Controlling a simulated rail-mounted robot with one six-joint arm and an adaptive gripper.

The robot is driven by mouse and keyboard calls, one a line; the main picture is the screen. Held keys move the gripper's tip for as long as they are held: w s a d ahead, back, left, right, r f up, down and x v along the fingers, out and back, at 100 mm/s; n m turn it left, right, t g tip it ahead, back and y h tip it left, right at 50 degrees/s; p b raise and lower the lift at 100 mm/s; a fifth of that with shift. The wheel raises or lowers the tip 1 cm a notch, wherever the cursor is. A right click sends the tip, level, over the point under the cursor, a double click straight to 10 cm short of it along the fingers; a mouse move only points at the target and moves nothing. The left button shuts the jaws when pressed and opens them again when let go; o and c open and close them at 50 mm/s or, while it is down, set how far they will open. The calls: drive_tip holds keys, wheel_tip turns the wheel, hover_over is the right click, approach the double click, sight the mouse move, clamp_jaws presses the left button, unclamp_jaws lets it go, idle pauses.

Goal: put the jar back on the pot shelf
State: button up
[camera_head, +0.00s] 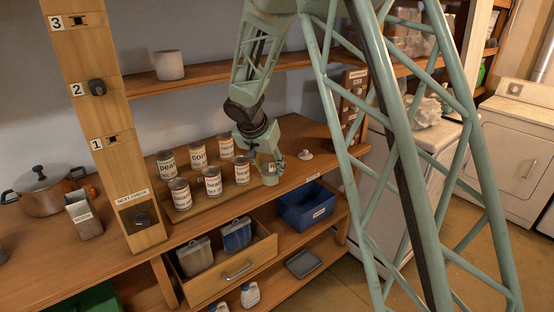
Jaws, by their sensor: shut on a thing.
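My gripper (268,172) is low over the wooden counter, just right of the rows of cans. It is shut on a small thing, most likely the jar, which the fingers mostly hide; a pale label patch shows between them. I cannot tell whether it touches the counter. A wooden shelf (215,72) runs along the wall above, with a whitish pot (169,65) on its left part. Much of its right part is hidden behind my arm.
Several labelled cans (212,181) stand in two rows close left of my gripper. A small white knob-like item (305,154) lies to its right. A wooden post (104,120) stands left. An open drawer (222,268) and blue bin (307,205) are below.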

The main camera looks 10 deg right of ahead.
drive_tip(key=shift+m+h, duration=0.4)
drive_tip(key=shift+m, duration=0.4)
drive_tip(key=shift+w+f+p, duration=0.15)
drive_tip(key=shift+w+p, duration=3.1)
drive_tip(key=shift+w+d, duration=0.1)
drive_tip(key=shift+w, duration=0.05)
drive_tip(key=w+d+p, duration=0.1)
drive_tip(key=w+d, duration=0.2)
drive_tip(key=w, duration=0.4)
drive_tip(key=w+d+f+p, duration=0.1)
drive_tip(key=w+d+p, duration=0.1)
drive_tip(key=w, duration=0.5)
drive_tip(key=shift+w+d+f, duration=0.15)
drive_tip(key=shift+d+f, duration=0.05)
drive_tip(key=shift+d, duration=0.55)
drive_tip(key=shift+f, duration=0.15)
drive_tip(key=shift+f+p, duration=0.3)
drive_tip(key=shift+f, duration=1.35)
drive_tip(key=shift+f+b, duration=0.15)
drive_tip(key=shift+b, duration=0.15)
drive_tip(key=o, duration=1.1)
drive_tip(key=shift+c, duration=0.2)
